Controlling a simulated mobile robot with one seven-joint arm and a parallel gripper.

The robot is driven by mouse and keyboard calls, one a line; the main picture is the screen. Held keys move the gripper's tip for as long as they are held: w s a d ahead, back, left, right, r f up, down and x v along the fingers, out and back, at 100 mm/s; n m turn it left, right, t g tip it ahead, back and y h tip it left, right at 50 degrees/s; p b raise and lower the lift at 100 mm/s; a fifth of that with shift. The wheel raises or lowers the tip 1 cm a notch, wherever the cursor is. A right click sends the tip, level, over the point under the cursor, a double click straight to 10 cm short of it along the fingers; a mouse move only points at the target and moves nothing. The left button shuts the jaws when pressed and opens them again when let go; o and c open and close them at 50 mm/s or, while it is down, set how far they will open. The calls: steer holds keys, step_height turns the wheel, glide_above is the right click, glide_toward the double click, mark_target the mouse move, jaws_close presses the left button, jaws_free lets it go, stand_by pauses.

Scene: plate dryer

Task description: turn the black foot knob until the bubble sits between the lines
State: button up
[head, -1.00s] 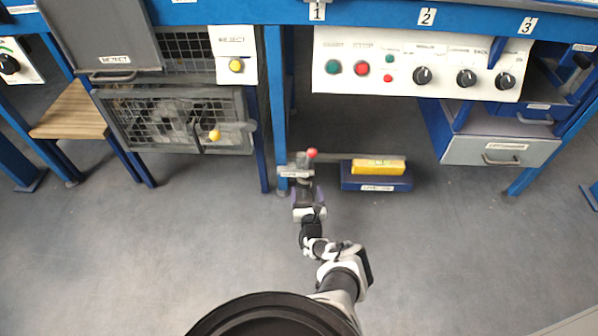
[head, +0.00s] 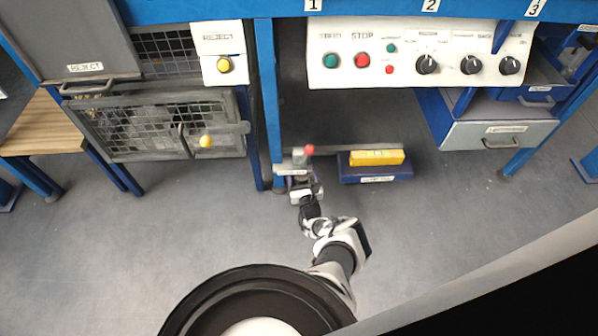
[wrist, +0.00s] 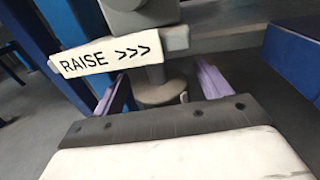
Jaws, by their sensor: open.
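The levelling foot (head: 299,158) stands by the blue table leg, with a red ball on top. In the wrist view a white sign on it (wrist: 120,55) reads "RAISE >>>". Below the sign is a round grey-brown disc (wrist: 160,92) with a small peg; I see no clearly black knob. My gripper (head: 297,182) is low in front of the foot. Its purple fingers (wrist: 162,88) are open, one on each side of the disc; I cannot tell whether they touch it. The yellow level (head: 377,157) lies on a blue block. Its bubble is too small to read.
A grey bar (head: 345,150) runs right from the foot behind the level. The blue block (head: 375,175) stands close to the right of my gripper, and the blue leg (head: 268,110) rises at its left. The floor in front (head: 440,215) is clear.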

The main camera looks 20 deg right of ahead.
steer(key=c, duration=1)
steer(key=n+y+b, duration=0.2)
steer(key=y, duration=0.1)
steer(key=shift+d+f+y, duration=0.1)
steer(key=shift+y, duration=0.2)
steer(key=shift+n+y, duration=0.5)
steer(key=shift+y, duration=0.1)
steer(key=o, duration=1)
steer(key=shift+s, duration=0.15)
